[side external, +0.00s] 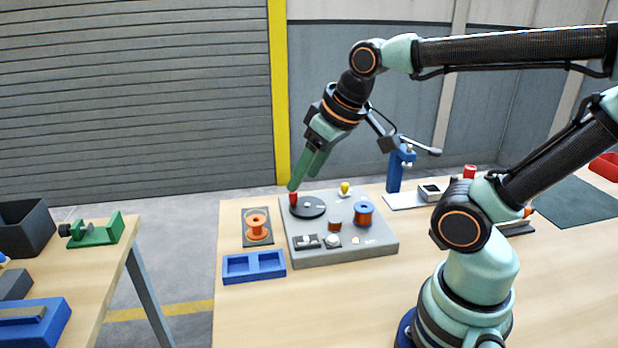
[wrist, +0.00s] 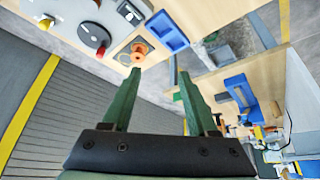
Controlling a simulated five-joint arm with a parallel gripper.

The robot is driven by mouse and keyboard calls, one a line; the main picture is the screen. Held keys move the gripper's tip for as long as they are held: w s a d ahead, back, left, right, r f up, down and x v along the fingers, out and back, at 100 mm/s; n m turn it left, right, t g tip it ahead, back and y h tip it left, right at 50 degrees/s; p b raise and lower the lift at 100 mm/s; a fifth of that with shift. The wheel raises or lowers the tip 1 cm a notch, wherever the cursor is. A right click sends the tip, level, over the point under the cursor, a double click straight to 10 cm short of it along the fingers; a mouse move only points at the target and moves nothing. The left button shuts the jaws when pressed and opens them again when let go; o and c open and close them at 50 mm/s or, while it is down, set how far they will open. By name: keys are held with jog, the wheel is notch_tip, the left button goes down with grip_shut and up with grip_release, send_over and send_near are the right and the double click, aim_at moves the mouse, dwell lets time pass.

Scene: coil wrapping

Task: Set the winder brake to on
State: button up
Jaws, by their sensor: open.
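The grey winder panel (side external: 370,247) lies on the wooden table; part of it shows in the wrist view (wrist: 75,14). At its far left corner a black disc (side external: 312,209) carries a red handle (side external: 293,197); both also show in the wrist view, the disc (wrist: 91,34) and handle (wrist: 101,51). A small dark plate with a control (side external: 307,241) and a pale knob (side external: 333,241) sit along its front. I cannot tell which control is the brake, and markings are unreadable. My gripper (side external: 302,182) is open and empty, pointing down near the red handle, which in the wrist view lies outside the jaws (wrist: 158,77).
An orange spool (side external: 257,224) and a blue two-part tray (side external: 254,267) lie left of the panel. A blue press (side external: 396,168) stands behind right. The front table is clear.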

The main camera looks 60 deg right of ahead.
jog(key=w+d+r+m+g, duration=0.1)
jog(key=w+d+r+m, duration=0.1)
jog(key=w+d, duration=0.3)
jog(key=m+g, duration=0.4)
send_over(345, 184)
notch_tip(345, 184, down, 10)
jog(key=r, duration=0.1)
notch_tip(345, 184, down, 12)
jog(key=shift+d+r, duration=0.1)
grip_shut()
dwell(0.4)
